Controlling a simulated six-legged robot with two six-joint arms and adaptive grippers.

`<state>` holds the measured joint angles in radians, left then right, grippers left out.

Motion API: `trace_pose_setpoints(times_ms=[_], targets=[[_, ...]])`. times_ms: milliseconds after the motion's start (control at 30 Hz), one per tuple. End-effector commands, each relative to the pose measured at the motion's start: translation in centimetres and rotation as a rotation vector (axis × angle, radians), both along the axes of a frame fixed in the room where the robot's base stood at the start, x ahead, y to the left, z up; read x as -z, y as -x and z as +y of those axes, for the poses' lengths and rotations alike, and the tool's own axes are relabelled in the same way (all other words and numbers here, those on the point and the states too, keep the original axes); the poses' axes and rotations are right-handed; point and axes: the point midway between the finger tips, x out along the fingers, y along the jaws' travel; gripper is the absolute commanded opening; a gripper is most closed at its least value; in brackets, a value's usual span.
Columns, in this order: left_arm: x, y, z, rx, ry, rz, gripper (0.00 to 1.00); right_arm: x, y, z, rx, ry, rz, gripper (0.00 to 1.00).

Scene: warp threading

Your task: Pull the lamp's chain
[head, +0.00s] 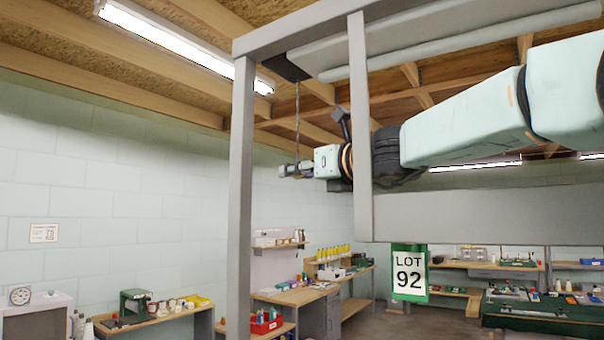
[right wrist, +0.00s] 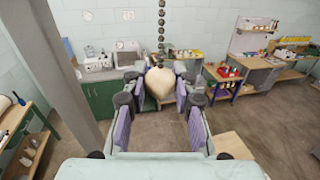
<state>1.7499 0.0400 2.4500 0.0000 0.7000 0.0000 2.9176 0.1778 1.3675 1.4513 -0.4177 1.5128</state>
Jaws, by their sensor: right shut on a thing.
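The lamp's chain (head: 298,105) hangs from a dark housing (head: 286,68) at the left end of the long grey lamp hood (head: 420,38). In the right wrist view the beaded chain (right wrist: 161,30) runs down to a cream, rounded pull knob (right wrist: 160,82). My right gripper (head: 290,170) is at the chain's lower end, its arm coming in from the right behind a grey post. In the wrist view the right gripper (right wrist: 160,98) has its purple-padded fingers on both sides of the knob, shut on it. My left gripper is not in view.
A grey frame with an upright post (head: 240,200) and a second post (head: 360,130) stands close to my right arm. A LOT 92 sign (head: 409,272) hangs below its crossbar. Workbenches (head: 300,295) line the walls, well below.

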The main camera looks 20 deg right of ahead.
Motion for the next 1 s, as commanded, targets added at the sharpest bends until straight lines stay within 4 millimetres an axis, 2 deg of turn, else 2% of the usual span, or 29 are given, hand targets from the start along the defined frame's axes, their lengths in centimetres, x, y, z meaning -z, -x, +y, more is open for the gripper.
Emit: trace_pose_setpoints(times_ms=[867,900,1000], targets=[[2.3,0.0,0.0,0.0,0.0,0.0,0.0,2.5,0.0,0.1,-0.002,0.001,0.002,0.09],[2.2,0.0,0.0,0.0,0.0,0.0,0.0,2.4,0.0,0.1,-0.002,0.001,0.003,0.3],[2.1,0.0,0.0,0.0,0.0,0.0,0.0,2.4,0.0,0.1,-0.002,0.001,0.002,0.39]])
